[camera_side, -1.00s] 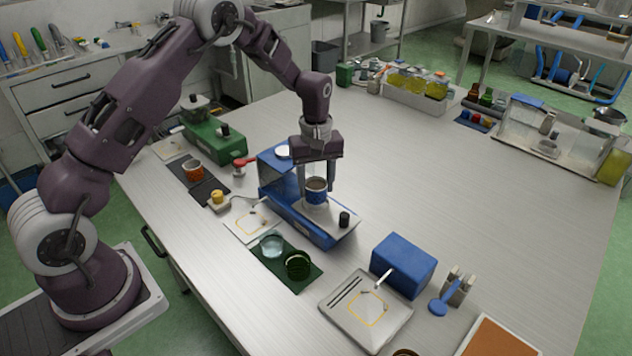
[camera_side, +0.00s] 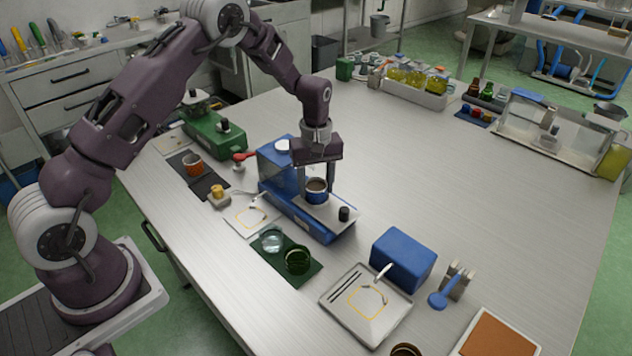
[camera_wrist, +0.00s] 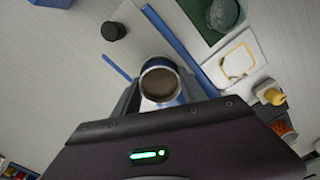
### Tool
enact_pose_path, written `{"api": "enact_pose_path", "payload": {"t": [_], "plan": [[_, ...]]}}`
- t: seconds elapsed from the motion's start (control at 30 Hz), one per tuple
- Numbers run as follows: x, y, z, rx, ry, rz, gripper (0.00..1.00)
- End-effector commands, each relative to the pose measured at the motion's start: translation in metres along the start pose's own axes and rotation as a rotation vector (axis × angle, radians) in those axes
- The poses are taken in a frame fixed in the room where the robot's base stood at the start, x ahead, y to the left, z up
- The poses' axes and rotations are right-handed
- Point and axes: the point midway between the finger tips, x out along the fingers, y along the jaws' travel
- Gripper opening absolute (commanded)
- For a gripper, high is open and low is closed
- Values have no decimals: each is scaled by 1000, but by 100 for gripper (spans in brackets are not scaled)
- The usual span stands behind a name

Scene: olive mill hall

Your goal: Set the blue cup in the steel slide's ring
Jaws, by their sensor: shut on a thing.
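The blue cup (camera_side: 317,190) holds a brown content and is upright between the fingers of my gripper (camera_side: 317,186), which is shut on it. In the wrist view the cup (camera_wrist: 161,82) shows its open rim and the brown surface inside. The cup is at the steel slide (camera_side: 327,213), the pale plate on the front of the blue machine (camera_side: 278,165). The ring is hidden under the cup, and I cannot tell whether the cup's base touches the slide or sits in the ring. A black knob (camera_side: 344,214) stands on the slide, right of the cup.
A dark green mat (camera_side: 301,274) with a glass (camera_side: 271,240) and a green cup (camera_side: 298,260) lies in front of the machine. A blue box (camera_side: 403,258) and a steel tray (camera_side: 340,317) are to the right.

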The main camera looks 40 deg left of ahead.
Motion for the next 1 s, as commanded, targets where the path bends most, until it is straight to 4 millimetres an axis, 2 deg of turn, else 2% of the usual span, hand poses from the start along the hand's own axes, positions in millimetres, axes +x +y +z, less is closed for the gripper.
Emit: {"api": "enact_pose_path", "payload": {"t": [0.27, 0.3, 0.4, 0.63, 0.7, 1.0], "plan": [[2, 0, 0, 0, 1, 1, 24], [2, 0, 0, 0, 1, 1, 53], [2, 0, 0, 0, 1, 1, 73], [2, 0, 0, 0, 1, 0, 75], [2, 0, 0, 0, 1, 0, 86], [1, 0, 0, 1, 1, 0, 86]]}}
